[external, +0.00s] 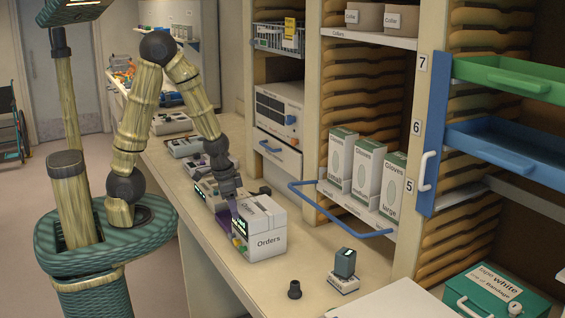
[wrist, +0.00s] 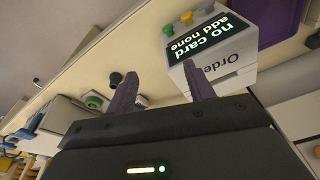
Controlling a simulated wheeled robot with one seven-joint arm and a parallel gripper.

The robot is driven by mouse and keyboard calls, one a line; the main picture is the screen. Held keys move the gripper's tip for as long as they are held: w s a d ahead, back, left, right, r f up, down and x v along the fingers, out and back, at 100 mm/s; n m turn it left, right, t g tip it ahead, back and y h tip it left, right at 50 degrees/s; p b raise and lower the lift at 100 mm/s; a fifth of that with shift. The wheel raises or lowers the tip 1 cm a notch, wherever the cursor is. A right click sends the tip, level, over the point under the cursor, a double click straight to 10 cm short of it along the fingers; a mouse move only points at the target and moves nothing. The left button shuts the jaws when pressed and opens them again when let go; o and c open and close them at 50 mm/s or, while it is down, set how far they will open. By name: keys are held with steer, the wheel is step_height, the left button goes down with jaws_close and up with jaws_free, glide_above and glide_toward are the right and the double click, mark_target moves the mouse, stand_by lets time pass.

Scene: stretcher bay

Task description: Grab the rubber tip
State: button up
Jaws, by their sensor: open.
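The rubber tip looks to be the small dark cone (external: 294,290) standing upright on the counter, near its front edge, right of the Orders box in the external view. A small dark round piece (wrist: 115,78) beside the left finger in the wrist view is likely the same tip. My gripper (external: 229,212) has purple fingers pointing down at the left end of the Orders box (external: 264,240). In the wrist view its fingers (wrist: 160,75) are spread, with nothing seen between them. The gripper is well apart from the dark cone.
A small grey device (external: 344,264) on a white base stands right of the cone. A blue handle (external: 340,222) juts over the counter from the shelving. Glove boxes (external: 368,172) stand behind. A green case (external: 492,292) sits at the lower right. The counter around the cone is clear.

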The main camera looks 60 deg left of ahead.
steer(key=s+d+f+m+t+y+p, duration=0.1)
steer(key=s+d+f+m+t+p, duration=0.15)
steer(key=d+f+m, duration=0.4)
steer(key=s+d+f+m+t+y+p, duration=0.25)
steer(key=f+m, duration=0.55)
steer(key=m, duration=0.4)
steer(key=d+r+m+t+h+p, duration=0.3)
steer(key=d+m+h, duration=0.4)
steer(key=m, duration=1.1)
steer(key=shift+r+t+h+p, duration=0.2)
steer(key=shift+t+h+p, duration=0.35)
steer(key=shift+t, duration=0.25)
steer(key=shift+s, duration=0.1)
